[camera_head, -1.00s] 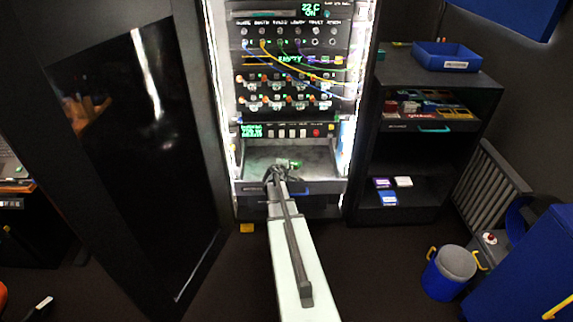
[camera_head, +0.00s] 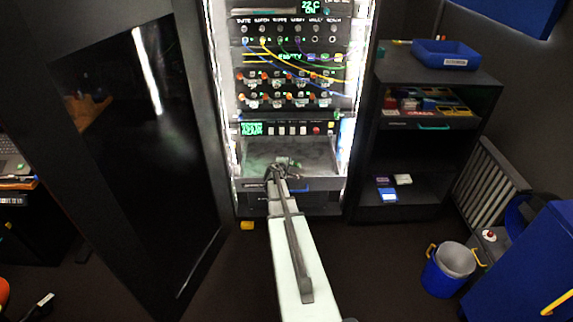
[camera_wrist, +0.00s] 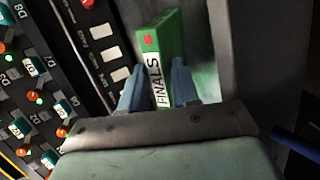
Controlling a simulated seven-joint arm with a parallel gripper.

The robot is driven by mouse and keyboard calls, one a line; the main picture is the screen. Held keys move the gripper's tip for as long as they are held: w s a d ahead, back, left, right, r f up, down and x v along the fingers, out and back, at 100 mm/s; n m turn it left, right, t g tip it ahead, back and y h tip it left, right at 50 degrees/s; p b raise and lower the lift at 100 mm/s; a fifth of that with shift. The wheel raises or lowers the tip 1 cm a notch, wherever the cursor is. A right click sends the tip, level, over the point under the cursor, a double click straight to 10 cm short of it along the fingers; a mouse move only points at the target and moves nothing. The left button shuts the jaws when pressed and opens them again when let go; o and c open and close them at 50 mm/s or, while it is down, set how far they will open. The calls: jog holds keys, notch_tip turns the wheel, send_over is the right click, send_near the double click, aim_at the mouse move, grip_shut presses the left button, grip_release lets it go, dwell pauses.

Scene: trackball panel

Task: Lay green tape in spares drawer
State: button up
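The green tape (camera_wrist: 158,32) is a box-like cassette with a white label reading FINALS and a red mark. In the wrist view it stands between the two blue-grey fingers of my gripper (camera_wrist: 160,88), which press on both its sides. In the head view my gripper (camera_head: 279,170) is over the open grey drawer (camera_head: 318,158) below the panel, and the tape is only a small dark green patch there. The drawer's label is too small to read, and my gripper hides part of its front. I cannot tell whether the tape touches the drawer floor.
The lit panel (camera_head: 290,75) with cables, knobs and buttons rises just behind the drawer. A dark door (camera_head: 130,150) stands open at left. A shelf at right holds a blue tray (camera_head: 445,55) and several small boxes. A blue bin (camera_head: 448,270) stands on the floor.

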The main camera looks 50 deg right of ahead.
jog(key=o, duration=0.4)
jog(key=shift+f, duration=1.45)
jog(key=d+r+v, duration=0.1)
jog(key=r+v, duration=0.1)
jog(key=v, duration=1.3)
jog(key=shift+w+r, duration=0.15)
jog(key=shift+w, duration=0.25)
